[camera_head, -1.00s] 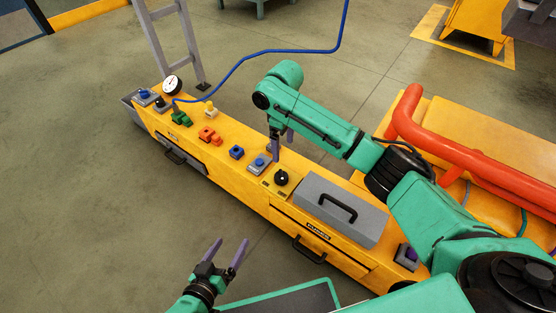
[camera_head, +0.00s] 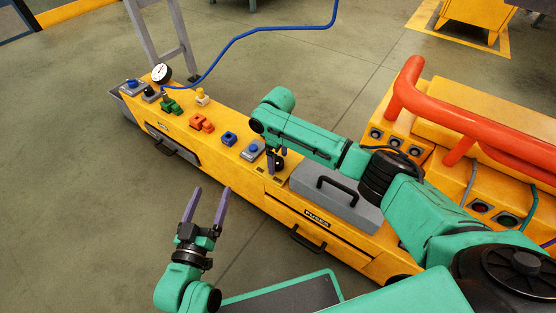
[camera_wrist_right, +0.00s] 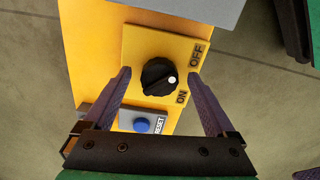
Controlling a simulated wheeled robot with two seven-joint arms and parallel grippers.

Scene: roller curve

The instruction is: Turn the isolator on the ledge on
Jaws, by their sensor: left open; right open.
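The isolator is a black rotary knob (camera_wrist_right: 155,82) with a white dot, on a yellow plate (camera_wrist_right: 140,40) marked OFF and ON. In the right wrist view the dot faces right, between the two words. My right gripper (camera_wrist_right: 158,74) is open, with one finger on each side of the knob; I cannot tell whether they touch it. In the head view the right gripper (camera_head: 276,158) is over the knob and partly hides it. My left gripper (camera_head: 209,190) is open and empty, in front of the yellow ledge (camera_head: 180,127).
A blue RESET button (camera_wrist_right: 142,125) is close beside the isolator. A grey case (camera_head: 335,196) with a black handle stands on its other side. Orange (camera_head: 201,123) and green (camera_head: 171,106) valves, a gauge (camera_head: 161,73) and a blue hose (camera_head: 235,40) are further along the ledge.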

